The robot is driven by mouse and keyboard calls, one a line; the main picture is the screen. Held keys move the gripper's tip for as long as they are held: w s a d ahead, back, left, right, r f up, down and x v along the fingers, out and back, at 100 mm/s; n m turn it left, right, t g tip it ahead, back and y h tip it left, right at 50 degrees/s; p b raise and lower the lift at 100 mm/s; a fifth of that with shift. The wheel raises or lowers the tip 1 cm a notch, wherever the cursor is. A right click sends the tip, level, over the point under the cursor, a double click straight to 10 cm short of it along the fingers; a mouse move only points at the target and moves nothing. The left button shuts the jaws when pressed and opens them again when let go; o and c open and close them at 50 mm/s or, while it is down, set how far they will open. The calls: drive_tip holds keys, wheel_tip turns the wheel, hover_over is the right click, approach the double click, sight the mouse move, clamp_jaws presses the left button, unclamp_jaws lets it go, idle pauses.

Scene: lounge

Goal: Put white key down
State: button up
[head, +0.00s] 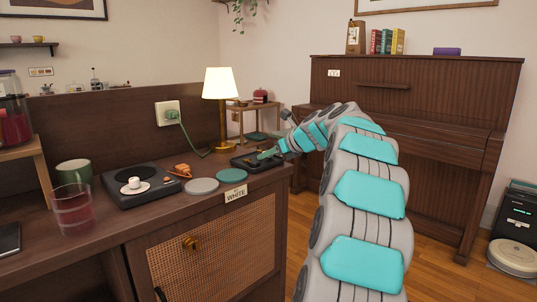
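My arm reaches from the lower right to the cabinet top. My gripper (265,155) is small in the head view and sits low over a dark shallow tray (236,163) beside the lamp base. I cannot tell whether its fingers are open or shut, or whether they hold anything. No white key can be made out. Small yellowish bits show in the tray by the fingertips, too small to identify. A label reading "WHITE" (236,195) is on the cabinet's front edge below the tray.
A lit lamp (221,100) stands behind the tray. A green coaster (231,175), a grey coaster (201,186), an orange plug (182,170), a black turntable-like device (140,188), a glass (74,208) and a green mug (74,172) crowd the cabinet top. A piano (420,140) stands behind.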

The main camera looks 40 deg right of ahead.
drive_tip(key=shift+o, duration=0.5)
wheel_tip(320, 180, down, 2)
drive_tip(key=shift+a+f, duration=0.1)
drive_tip(key=shift+r+b, duration=0.4)
drive_tip(key=shift+b, duration=0.25)
drive_tip(key=r+v, duration=0.1)
drive_tip(key=v, duration=1.1)
drive_tip(key=shift+d+r+p, duration=0.2)
drive_tip(key=shift+r+p, duration=0.15)
drive_tip(key=shift+w, duration=0.1)
